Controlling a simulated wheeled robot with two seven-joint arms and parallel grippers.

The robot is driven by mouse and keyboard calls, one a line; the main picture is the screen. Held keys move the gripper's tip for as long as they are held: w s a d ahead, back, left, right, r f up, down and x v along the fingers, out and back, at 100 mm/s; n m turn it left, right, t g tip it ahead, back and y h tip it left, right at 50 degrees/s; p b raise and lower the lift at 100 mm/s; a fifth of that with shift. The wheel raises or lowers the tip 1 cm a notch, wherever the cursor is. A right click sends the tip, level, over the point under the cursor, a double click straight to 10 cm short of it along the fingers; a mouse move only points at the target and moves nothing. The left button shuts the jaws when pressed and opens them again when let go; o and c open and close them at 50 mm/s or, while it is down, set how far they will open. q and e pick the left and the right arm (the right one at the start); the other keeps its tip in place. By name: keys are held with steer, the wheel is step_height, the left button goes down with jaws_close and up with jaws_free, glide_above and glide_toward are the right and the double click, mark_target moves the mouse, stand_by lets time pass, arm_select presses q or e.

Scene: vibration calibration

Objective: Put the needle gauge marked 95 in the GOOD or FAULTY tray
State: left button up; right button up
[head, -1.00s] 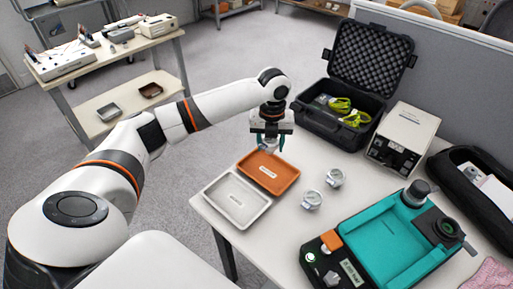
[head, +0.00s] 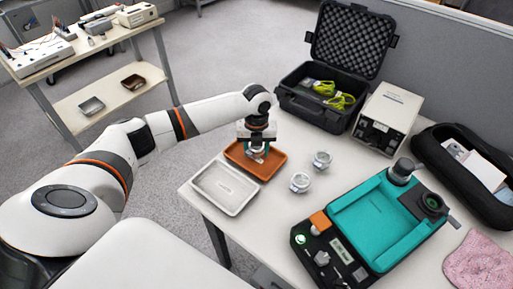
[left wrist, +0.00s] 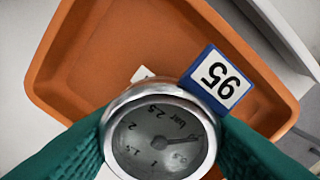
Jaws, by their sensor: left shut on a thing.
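My left gripper (head: 257,146) is shut on the needle gauge marked 95, a round metal dial (left wrist: 160,140) with a blue-edged tag reading 95 (left wrist: 217,80). It holds the gauge over the orange tray (head: 236,152), which also fills the left wrist view behind the gauge (left wrist: 75,75). I cannot tell whether the gauge touches the tray floor. The orange tray's label is mostly hidden by the gauge. The light grey tray (head: 207,190) lies beside it, empty, its label too small to read. My right gripper is not in view.
Two more gauges (head: 300,182) and (head: 322,160) stand right of the trays. A teal test device (head: 375,220) fills the front right. An open black case (head: 330,105), a beige box (head: 388,115) and a black pouch (head: 465,170) stand behind. A pink cloth (head: 480,262) lies at right.

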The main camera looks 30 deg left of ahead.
arm_select(q)
steer(key=o, duration=1.1)
steer(key=shift+o, duration=0.2)
step_height(320, 180, up, 12)
